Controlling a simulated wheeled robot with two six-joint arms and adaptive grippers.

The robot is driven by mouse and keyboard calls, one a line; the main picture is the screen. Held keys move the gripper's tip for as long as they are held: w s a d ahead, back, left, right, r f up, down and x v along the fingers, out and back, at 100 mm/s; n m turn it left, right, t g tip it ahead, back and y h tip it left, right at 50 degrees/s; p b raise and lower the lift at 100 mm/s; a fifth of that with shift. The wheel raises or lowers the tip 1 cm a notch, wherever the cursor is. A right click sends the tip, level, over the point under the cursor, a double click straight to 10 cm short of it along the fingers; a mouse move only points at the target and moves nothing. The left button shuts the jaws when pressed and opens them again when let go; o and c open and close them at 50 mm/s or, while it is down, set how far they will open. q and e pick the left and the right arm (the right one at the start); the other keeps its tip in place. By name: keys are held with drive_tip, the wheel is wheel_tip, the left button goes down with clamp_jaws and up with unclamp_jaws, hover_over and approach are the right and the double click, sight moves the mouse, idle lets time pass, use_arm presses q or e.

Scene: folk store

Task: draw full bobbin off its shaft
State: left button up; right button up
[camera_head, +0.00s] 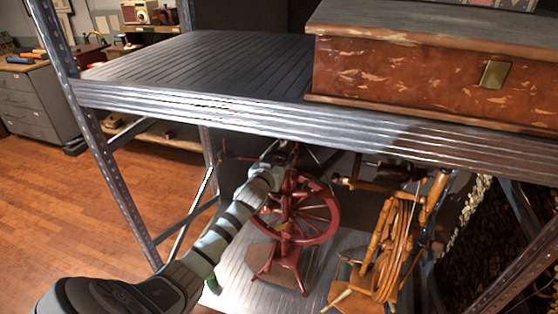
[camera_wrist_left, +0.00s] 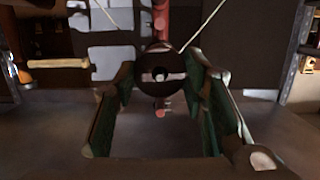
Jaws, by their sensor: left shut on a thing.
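A red spinning wheel (camera_head: 308,212) stands on the lower metal shelf. My left gripper (camera_head: 280,156) reaches in under the upper shelf to the top of this wheel. In the left wrist view a dark round bobbin end (camera_wrist_left: 160,60) with a pale centre sits between the two green-padded fingers, and the gripper is shut on it. Red turned parts of the wheel show behind and below it. Most of the bobbin's length and its shaft are hidden, so I cannot tell how far it sits on the shaft. My right gripper is in neither view.
A wooden spinning wheel (camera_head: 393,240) stands close by on the right of the lower shelf (camera_head: 240,290). The upper shelf (camera_head: 200,62) hangs low over my arm and carries a worn red-brown chest (camera_head: 420,72). A metal post (camera_head: 107,160) stands at the left.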

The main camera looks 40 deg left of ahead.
use_arm(q)
drive_tip(key=shift+s, duration=0.1)
drive_tip(key=shift+p+v, duration=0.7)
drive_tip(key=shift+v, duration=0.3)
drive_tip(key=shift+s+d+f+p, duration=0.1)
drive_tip(key=shift+s+d+p, duration=0.2)
drive_tip(key=shift+s, duration=0.4)
drive_tip(key=shift+s+d+f+p, duration=0.1)
drive_tip(key=shift+s+d+p, duration=0.2)
drive_tip(key=shift+s, duration=0.4)
drive_tip(key=shift+f+p+v, duration=0.25)
drive_tip(key=shift+p+v, duration=0.15)
drive_tip(key=shift+v, duration=0.85)
drive_tip(key=shift+f+p+v, duration=0.2)
drive_tip(key=shift+p+v, duration=0.15)
drive_tip(key=shift+v, duration=0.95)
drive_tip(key=shift+f+v, duration=0.1)
drive_tip(key=shift+v, duration=0.5)
drive_tip(key=shift+f+v, duration=0.15)
drive_tip(key=shift+v, duration=0.5)
